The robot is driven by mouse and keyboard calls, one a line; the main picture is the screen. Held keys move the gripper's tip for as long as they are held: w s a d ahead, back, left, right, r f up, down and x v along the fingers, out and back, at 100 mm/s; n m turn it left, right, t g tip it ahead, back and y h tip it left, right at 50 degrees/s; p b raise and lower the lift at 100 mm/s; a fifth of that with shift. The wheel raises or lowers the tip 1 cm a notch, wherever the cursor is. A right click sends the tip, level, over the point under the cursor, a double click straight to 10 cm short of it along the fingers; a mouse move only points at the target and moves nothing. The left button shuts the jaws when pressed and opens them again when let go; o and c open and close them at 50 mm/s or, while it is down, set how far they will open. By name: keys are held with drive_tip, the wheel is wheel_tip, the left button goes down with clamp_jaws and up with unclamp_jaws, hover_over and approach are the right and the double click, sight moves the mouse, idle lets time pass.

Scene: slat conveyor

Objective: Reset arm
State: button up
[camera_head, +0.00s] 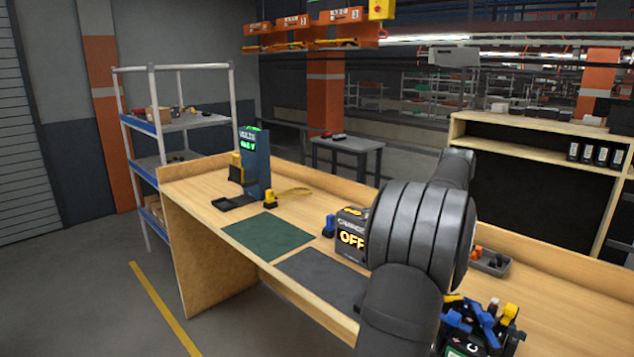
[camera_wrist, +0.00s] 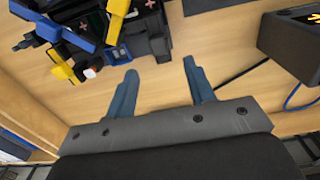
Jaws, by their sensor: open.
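My gripper (camera_wrist: 158,84) shows in the wrist view with its two blue-grey fingers apart and nothing between them. In the head view my dark arm stands in front of the right half of the bench, and the gripper cannot be made out there. The wooden workbench (camera_head: 545,309) has a raised back edge. A cluster of black, blue and yellow clamps and parts (camera_head: 482,325) sits at the bench's right, and it also shows at the upper left of the wrist view (camera_wrist: 95,35).
A box reading OFF (camera_head: 351,238) stands behind my arm, partly hidden. A green mat (camera_head: 267,236) and a grey mat (camera_head: 320,280) lie bare. A blue meter tower (camera_head: 255,160) stands at the far left end. A small grey tray (camera_head: 490,262) holds orange parts.

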wheel_tip(320, 180, down, 7)
drive_tip(key=shift+f, duration=0.1)
drive_tip(key=r, duration=0.6)
drive_tip(key=shift+s+d+r, duration=0.1)
drive_tip(key=shift+d+r, duration=0.1)
drive_tip(key=shift+r, duration=0.05)
drive_tip(key=s+d+f+n, duration=0.1)
drive_tip(key=s+d+n, duration=0.2)
drive_tip(key=d+n, duration=0.2)
drive_tip(key=shift+d+n, duration=0.3)
drive_tip(key=shift+d, duration=0.35)
